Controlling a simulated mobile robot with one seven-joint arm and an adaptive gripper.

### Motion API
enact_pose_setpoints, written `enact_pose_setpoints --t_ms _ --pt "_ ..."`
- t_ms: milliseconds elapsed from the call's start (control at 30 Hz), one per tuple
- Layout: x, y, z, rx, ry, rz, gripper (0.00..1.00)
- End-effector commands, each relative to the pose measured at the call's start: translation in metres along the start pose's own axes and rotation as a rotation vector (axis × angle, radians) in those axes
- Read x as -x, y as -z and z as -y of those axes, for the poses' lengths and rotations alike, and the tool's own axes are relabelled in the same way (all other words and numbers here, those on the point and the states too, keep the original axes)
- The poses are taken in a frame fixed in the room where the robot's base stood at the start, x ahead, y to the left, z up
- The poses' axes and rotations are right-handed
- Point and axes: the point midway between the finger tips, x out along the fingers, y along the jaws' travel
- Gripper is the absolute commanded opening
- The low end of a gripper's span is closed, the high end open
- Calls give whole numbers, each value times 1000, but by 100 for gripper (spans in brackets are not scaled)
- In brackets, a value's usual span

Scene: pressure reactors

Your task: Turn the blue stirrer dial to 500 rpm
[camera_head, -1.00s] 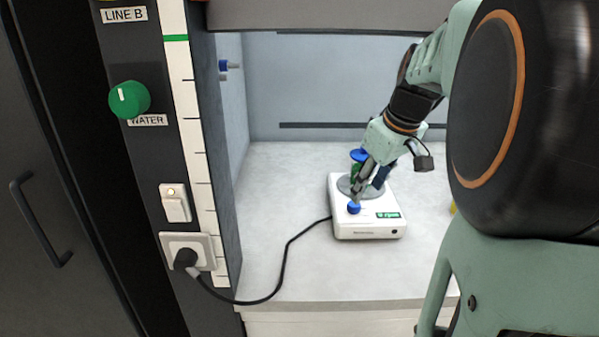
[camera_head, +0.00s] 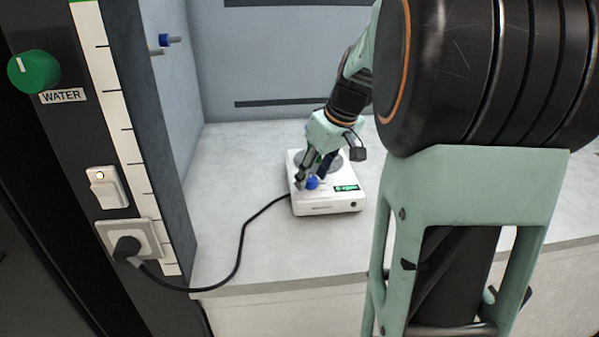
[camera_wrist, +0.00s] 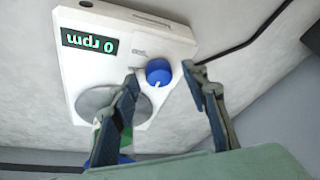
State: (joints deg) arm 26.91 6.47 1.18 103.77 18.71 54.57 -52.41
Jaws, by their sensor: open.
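The white stirrer (camera_head: 328,207) stands on the bench with a round grey plate, also in the wrist view (camera_wrist: 85,75). Its blue dial (camera_head: 312,183) is at a front corner; in the wrist view the dial (camera_wrist: 158,70) shows a white mark at its lower edge. The green display (camera_wrist: 90,43) reads 0 rpm, upside down. My gripper (camera_head: 305,178) is at the dial. In the wrist view its open fingers (camera_wrist: 160,76) lie on either side of the dial, with gaps visible; the depth between fingertips and dial is hard to judge.
A black cable (camera_head: 240,245) runs from the stirrer to a wall socket (camera_head: 128,240). A switch (camera_head: 107,187) with a lit lamp is above it. A green WATER knob (camera_head: 34,70) is at upper left. A green and blue object (camera_wrist: 97,138) is partly hidden behind a finger.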

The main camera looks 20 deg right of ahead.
Motion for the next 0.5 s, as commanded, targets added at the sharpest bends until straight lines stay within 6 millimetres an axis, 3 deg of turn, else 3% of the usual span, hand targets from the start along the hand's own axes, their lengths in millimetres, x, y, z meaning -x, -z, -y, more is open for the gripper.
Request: enact_pose_setpoints --t_ms 333,500 --pt "-5 0 0 0 -1 0 40" --pt "-5 0 0 0 -1 0 22"
